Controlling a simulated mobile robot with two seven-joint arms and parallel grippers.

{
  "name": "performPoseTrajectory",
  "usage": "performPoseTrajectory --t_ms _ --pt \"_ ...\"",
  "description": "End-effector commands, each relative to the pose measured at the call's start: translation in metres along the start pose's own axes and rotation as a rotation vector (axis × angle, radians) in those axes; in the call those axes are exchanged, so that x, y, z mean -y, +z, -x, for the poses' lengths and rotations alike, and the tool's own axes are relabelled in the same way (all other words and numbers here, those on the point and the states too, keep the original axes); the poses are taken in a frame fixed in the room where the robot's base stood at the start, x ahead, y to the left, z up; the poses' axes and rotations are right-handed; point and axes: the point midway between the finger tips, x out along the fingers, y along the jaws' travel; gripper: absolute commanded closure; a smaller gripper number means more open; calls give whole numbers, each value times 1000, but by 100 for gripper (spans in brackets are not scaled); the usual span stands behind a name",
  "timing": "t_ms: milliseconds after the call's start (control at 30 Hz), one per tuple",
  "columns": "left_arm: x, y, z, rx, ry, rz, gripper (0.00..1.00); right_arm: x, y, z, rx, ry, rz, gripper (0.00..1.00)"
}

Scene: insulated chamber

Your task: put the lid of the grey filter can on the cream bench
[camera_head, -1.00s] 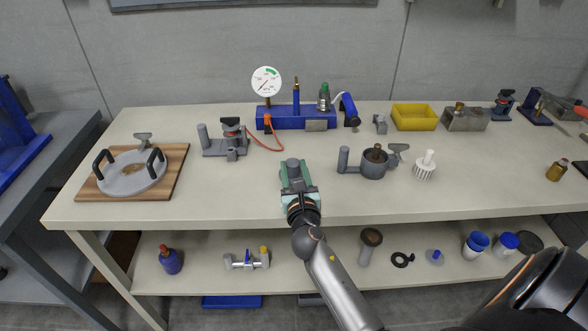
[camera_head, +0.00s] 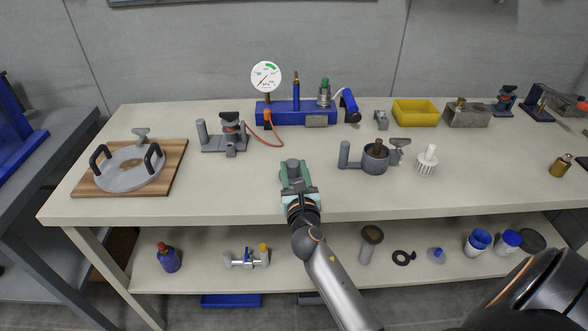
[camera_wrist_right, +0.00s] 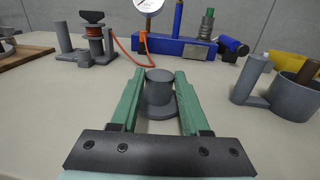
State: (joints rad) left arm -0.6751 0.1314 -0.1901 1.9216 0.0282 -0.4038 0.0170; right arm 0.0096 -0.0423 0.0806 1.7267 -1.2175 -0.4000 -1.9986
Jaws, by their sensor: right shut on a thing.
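My right gripper (camera_head: 293,184) is over the front middle of the cream bench (camera_head: 230,190). Its green fingers are shut on the grey lid (camera_head: 292,164), a round knob on a wider flange. In the right wrist view the lid (camera_wrist_right: 159,88) stands upright between the fingers, its flange low and close to the bench top. I cannot tell whether the flange touches the bench. The grey filter can (camera_head: 375,163) stands open to the right on the bench, with a brown piece sticking up inside and a side handle. My left gripper is out of view.
A blue gauge stand (camera_head: 285,113) is behind the gripper. A grey fixture (camera_head: 222,141) stands at the left, and a round plate (camera_head: 128,178) lies on a wooden board further left. A white ribbed piece (camera_head: 427,162) is right of the can. Bench around the lid is clear.

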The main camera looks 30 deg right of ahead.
Motion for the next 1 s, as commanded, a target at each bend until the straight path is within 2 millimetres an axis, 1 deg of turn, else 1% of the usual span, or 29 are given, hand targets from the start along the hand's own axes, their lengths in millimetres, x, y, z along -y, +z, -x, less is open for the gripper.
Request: performPoseTrajectory --t_ms 200,233,533,900,1000 --pt "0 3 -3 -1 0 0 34 0 -6 0 0 0 1 100" --pt "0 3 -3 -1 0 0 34 0 -5 0 0 0 1 53" --pt "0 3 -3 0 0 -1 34 0 -5 0 0 0 0 19" --pt "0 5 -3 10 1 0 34 0 -5 0 -1 0 0 19" --pt "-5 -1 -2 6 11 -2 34 2 -4 -1 -1 1 1 19"
